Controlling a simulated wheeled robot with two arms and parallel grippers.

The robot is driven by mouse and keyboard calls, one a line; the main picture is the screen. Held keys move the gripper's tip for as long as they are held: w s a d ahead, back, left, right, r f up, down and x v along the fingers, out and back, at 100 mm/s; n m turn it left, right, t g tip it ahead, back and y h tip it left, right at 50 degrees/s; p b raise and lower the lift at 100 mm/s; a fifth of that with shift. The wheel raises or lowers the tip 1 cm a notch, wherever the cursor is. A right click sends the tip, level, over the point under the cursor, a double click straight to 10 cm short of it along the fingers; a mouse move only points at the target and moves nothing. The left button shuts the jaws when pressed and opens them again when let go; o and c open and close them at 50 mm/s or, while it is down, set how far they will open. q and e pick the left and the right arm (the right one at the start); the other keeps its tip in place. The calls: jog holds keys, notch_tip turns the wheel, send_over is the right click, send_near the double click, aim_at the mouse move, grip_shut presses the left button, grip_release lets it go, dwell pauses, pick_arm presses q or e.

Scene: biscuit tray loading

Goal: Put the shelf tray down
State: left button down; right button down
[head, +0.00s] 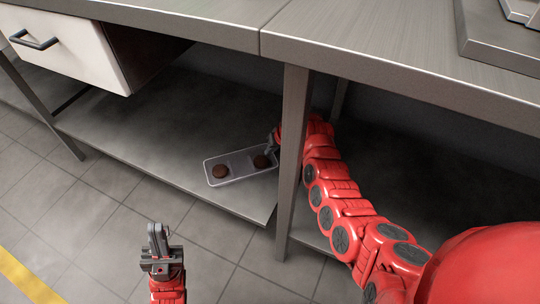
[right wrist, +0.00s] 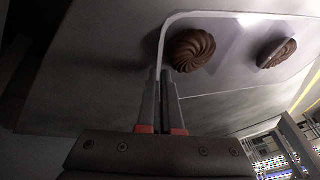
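The shelf tray (head: 240,167) is a shallow, light grey rounded tray holding two chocolate biscuits (head: 220,171) (head: 261,162). It is at the lower shelf, its left end near the front edge. Whether it rests on the shelf or hangs just above is hard to tell. My right gripper (head: 270,149) is at the tray's right end. In the right wrist view its fingers (right wrist: 162,75) are closed on the rim of the tray (right wrist: 232,48), which shows both swirled biscuits. My left gripper (head: 157,232) is in front of the shelf, empty, its fingers together.
The lower shelf (head: 140,125) has bare room left of the tray. A table leg (head: 292,140) stands close to my right forearm. The worktop (head: 400,70) overhangs the shelf, and a white drawer (head: 70,50) hangs at the upper left. The tiled floor in front is clear.

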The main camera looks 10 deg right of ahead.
jog(key=shift+f, duration=0.25)
jog(key=c, duration=1.1)
grip_release()
